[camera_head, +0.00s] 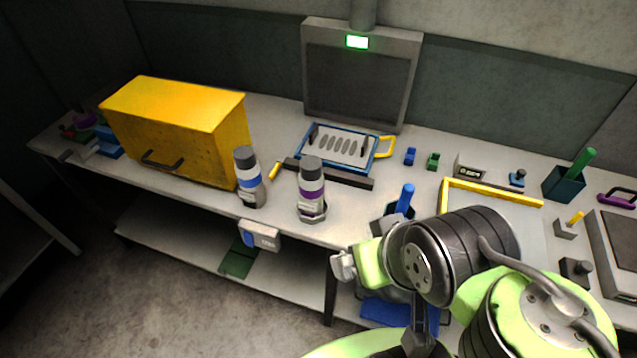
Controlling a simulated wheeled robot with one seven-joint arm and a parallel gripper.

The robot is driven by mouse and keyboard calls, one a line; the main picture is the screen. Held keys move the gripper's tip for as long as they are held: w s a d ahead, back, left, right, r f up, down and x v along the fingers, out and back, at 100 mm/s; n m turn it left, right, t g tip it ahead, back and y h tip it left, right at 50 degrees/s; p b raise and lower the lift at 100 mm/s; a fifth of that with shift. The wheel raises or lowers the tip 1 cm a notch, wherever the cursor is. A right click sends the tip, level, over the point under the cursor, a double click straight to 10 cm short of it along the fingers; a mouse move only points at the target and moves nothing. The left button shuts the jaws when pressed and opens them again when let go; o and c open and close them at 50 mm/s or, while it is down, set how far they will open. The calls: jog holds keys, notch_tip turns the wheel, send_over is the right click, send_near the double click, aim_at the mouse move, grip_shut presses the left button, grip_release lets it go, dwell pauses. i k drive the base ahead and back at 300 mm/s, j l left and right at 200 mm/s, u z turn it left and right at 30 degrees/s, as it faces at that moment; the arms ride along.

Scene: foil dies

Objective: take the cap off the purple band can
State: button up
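The purple band can (312,205) stands upright near the front edge of the bench, in a low grey holder. Its dark grey cap (312,167) sits on top. A similar can with a blue band (250,184) stands to its left, also with a dark cap. My gripper (343,266) appears at the lower middle, in front of the bench edge, below and right of the purple band can and apart from it. Its fingers are too small and partly hidden by my arm, so I cannot tell if they are open.
A yellow cabinet (180,108) stands left of the cans. Behind the purple band can are a dark bar (345,178) and a blue-framed tray (376,157). A blue-handled tool (405,198) stands to its right, near my arm. A yellow-edged tray (500,192) lies further right.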

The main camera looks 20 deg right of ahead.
aim_at(311, 165)
jog(key=i+j, duration=0.2)
jog(key=j, duration=0.2)
jog(key=i+j, duration=0.2)
jog(key=j, duration=0.2)
jog(key=i+j, duration=0.2)
jog(key=j, duration=0.2)
